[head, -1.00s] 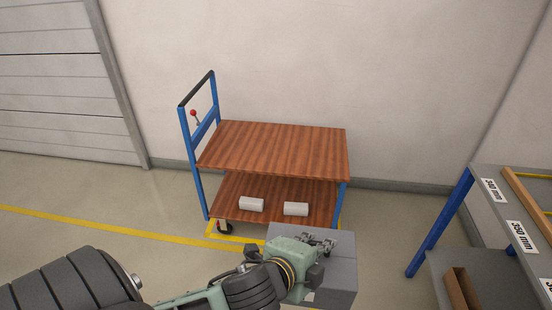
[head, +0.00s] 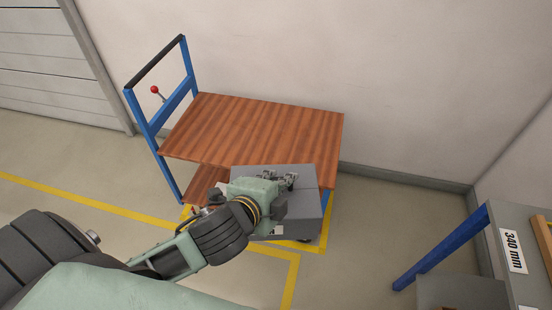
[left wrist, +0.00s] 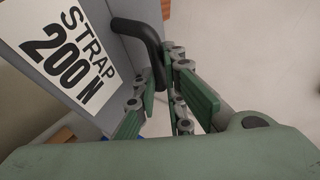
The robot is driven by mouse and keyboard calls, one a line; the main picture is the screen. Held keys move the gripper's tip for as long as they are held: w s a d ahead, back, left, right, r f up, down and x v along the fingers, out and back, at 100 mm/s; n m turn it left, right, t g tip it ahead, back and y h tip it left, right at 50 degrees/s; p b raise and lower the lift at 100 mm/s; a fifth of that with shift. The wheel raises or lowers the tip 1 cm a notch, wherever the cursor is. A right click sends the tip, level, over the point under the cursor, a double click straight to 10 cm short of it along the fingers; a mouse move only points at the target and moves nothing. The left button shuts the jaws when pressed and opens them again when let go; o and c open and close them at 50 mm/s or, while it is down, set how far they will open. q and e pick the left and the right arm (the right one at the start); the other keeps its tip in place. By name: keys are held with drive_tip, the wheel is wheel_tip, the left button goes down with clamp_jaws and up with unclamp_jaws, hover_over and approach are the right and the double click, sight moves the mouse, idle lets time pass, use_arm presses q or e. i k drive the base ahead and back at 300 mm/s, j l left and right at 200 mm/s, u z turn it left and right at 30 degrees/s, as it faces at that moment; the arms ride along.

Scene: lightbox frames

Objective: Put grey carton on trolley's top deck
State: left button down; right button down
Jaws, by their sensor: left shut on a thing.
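The grey carton (head: 306,212) hangs from my left gripper (head: 282,180) in the head view, in front of the trolley's near edge. In the picture it overlaps the near right part of the top deck (head: 255,128), a bare reddish-brown wooden board. I cannot tell the exact gap. In the left wrist view the carton (left wrist: 128,62) has a white label reading "STRAP 200 N" and a black strap handle (left wrist: 150,45). My left gripper (left wrist: 165,100) is shut on that handle. My right gripper is not in view.
The trolley has a blue frame with a push handle (head: 155,62) and a red knob (head: 155,89) at left. Its lower deck (head: 200,184) is mostly hidden. A grey workbench (head: 520,225) with blue legs stands at right. A wall is behind.

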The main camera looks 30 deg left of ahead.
sight(291, 144)
drive_tip(key=i+l+u, duration=0.2)
drive_tip(key=i+u, duration=0.15)
drive_tip(key=i+l+u, duration=0.75)
drive_tip(key=i+l, duration=0.05)
drive_tip(key=i, duration=0.1)
